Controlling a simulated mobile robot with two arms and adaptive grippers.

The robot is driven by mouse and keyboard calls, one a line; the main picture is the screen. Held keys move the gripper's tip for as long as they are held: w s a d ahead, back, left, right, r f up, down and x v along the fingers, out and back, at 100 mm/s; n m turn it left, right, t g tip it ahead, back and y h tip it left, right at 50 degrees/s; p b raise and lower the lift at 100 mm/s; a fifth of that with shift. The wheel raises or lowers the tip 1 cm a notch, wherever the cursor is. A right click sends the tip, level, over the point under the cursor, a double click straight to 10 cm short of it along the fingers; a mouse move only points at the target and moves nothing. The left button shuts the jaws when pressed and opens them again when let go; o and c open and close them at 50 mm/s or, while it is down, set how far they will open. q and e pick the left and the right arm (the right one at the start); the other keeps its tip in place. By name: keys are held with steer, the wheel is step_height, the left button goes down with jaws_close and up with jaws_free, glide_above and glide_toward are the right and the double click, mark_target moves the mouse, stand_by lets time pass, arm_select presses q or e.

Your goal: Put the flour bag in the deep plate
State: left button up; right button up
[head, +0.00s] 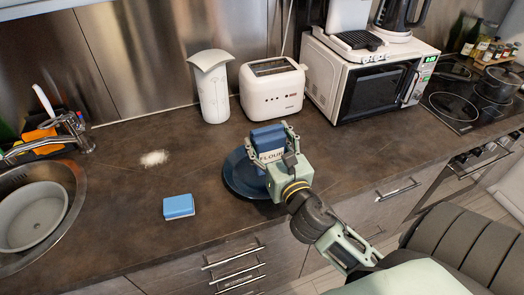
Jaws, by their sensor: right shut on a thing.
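The flour bag (269,141) is blue with a pale band reading "FLOUR". My right gripper (270,143) is shut on it, with fingers on either side of the bag. The deep plate (238,181) is dark blue and round and lies on the counter. The bag and gripper are over the right part of the plate and hide that part. I cannot tell whether the bag touches the plate. My left gripper is not in view.
A blue sponge-like block (179,206) lies left of the plate, with white powder (154,158) behind it. A toaster (272,88), a white container (211,87) and a microwave (365,78) stand behind. A sink (40,210) is at left, a stove (470,100) at right.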

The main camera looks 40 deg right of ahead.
steer(key=w+f, duration=0.1)
steer(key=f+b, duration=0.1)
steer(key=f, duration=0.1)
steer(key=w+f, duration=0.1)
steer(key=f, duration=0.1)
steer(key=shift+w+f, duration=0.25)
steer(key=shift+w, duration=0.1)
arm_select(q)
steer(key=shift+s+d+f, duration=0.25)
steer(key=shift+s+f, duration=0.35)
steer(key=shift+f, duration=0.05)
arm_select(e)
steer(key=shift+a, duration=0.1)
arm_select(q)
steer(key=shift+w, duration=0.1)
arm_select(e)
steer(key=shift+f, duration=0.1)
steer(key=shift+f+b, duration=0.15)
steer(key=shift+b, duration=0.15)
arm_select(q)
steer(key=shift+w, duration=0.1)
arm_select(e)
steer(key=o, duration=1.6)
steer(key=shift+o, duration=0.2)
